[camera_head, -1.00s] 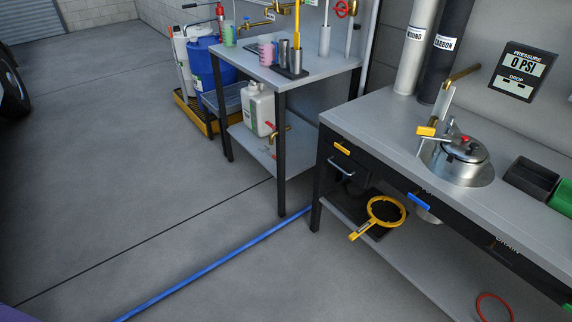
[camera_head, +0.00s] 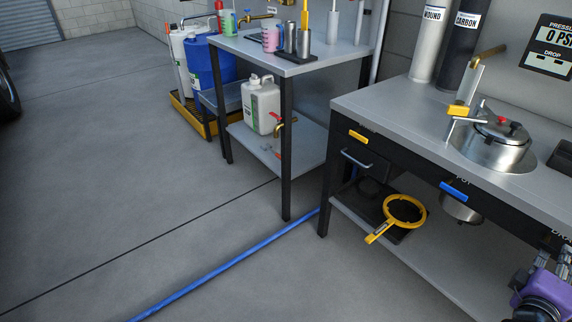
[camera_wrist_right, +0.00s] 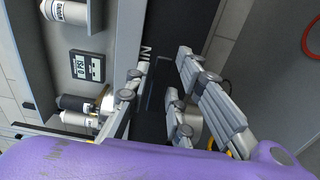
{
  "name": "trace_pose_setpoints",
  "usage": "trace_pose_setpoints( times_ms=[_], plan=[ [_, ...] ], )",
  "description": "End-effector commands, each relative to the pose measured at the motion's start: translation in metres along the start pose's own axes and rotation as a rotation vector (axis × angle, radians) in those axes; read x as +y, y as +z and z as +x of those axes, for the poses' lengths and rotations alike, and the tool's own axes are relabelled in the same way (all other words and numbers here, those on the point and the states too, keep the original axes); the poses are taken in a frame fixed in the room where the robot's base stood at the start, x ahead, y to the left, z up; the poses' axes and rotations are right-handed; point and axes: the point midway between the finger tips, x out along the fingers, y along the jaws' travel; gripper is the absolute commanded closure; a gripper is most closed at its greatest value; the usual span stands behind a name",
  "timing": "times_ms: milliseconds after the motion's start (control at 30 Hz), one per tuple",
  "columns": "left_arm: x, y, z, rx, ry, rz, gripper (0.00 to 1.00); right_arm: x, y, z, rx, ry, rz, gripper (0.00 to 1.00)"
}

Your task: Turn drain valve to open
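The drain valve handle is not clearly visible. A partial label reading "DRA" (camera_head: 560,235) is on the dark front of the bench at the right edge of the head view. My right gripper (camera_head: 545,255) is just below it, partly cut off. In the right wrist view my right gripper (camera_wrist_right: 163,58) has its two fingers spread apart with a gap between them, facing the dark bench front. Letters "IN" (camera_wrist_right: 145,54) show near the left fingertip. Nothing is clearly held between the fingers. My left gripper is out of view.
The bench front carries a yellow handle (camera_head: 358,135) and a blue handle (camera_head: 454,190). A metal pot (camera_head: 492,150) sits in the benchtop. A yellow ring wrench (camera_head: 404,211) lies on the lower shelf. A blue hose (camera_head: 225,266) crosses the open floor.

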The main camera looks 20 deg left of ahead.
Motion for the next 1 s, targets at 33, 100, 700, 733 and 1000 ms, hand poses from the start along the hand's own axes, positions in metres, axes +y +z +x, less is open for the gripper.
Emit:
trace_pose_setpoints(
  times_ms=[33,100,700,733,1000],
  plan=[
    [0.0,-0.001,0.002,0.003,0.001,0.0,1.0,-0.001,0.0,0.006,0.0,0.0,0.0,0.78],
    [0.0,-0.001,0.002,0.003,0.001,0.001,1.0,-0.001,0.0,0.012,0.0,0.0,0.001,0.78],
    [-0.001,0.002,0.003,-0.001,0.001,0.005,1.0,-0.001,0.0,0.017,0.0,-0.002,0.002,1.0],
    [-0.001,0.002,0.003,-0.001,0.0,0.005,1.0,-0.001,0.0,0.017,0.0,-0.002,0.002,1.0],
    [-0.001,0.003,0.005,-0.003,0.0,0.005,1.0,-0.003,0.0,0.017,0.0,-0.002,0.035,1.0]
  ],
)
